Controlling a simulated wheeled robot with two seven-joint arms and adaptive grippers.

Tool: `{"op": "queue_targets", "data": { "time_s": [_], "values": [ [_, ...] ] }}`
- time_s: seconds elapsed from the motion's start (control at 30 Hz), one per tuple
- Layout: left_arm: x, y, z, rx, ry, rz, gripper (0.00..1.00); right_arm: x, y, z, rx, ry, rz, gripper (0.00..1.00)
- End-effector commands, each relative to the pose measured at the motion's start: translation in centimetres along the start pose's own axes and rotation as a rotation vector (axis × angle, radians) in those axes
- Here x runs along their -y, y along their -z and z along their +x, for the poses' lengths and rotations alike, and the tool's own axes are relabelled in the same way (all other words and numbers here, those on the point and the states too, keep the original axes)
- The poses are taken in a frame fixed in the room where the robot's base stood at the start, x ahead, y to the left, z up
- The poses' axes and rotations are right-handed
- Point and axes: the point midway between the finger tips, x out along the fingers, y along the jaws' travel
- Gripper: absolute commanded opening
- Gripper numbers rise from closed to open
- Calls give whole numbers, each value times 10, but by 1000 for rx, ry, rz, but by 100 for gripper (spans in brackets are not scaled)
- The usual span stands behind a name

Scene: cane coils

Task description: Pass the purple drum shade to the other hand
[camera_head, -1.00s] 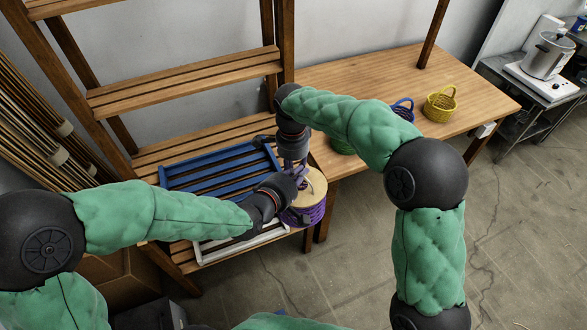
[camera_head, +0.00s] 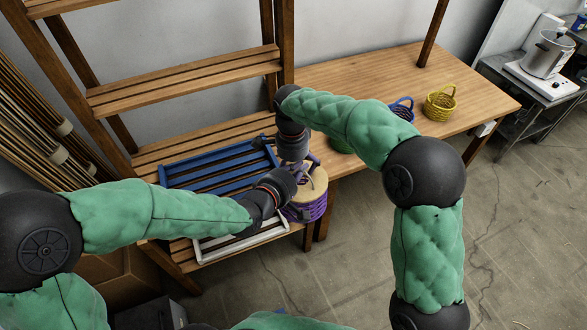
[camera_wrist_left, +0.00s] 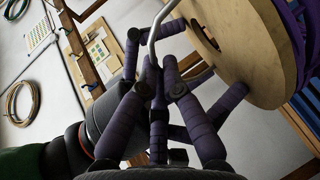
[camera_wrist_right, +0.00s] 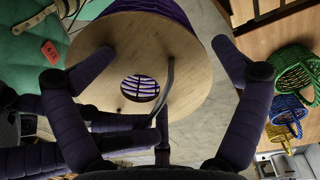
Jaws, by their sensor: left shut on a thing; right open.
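The purple drum shade (camera_head: 307,211) has a pale wooden disc end with a round hole, purple woven sides and a bent grey rod. It hangs in front of the low rack. My left gripper (camera_wrist_left: 155,78) is shut on the rod, beside the disc. The disc also shows in the right wrist view (camera_wrist_right: 191,72). My right gripper (camera_wrist_right: 160,60) is open, with its fingers spread on either side of the disc. In the head view the right gripper (camera_head: 303,166) is above the shade, close to the left one, and the fingertips partly overlap.
A blue slatted tray (camera_head: 222,167) and a white-framed tray (camera_head: 240,243) lie on the rack's low shelf. A wooden table (camera_head: 370,75) behind holds a yellow basket (camera_head: 440,104), a blue basket (camera_head: 403,109) and a partly hidden green one. Open floor lies to the right.

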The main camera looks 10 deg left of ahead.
Motion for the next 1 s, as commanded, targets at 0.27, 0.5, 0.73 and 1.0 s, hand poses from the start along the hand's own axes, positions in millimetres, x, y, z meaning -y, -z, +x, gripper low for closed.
{"op": "queue_targets", "data": {
  "time_s": [0.27, 0.5, 0.73, 1.0],
  "values": [
    [3, -1, 0, 2, 7, -2, 0, 1, 0, -3, 0, 5, 1, 100],
    [4, -2, 0, 3, 10, -2, 0, 2, 0, -10, 0, 10, 1, 100],
    [5, -2, 0, 4, 11, -2, 0, 2, 0, -42, 0, 12, 2, 100],
    [5, -2, 0, 4, 11, -2, 0, 2, 0, -88, 0, 12, 1, 100]
  ]
}}
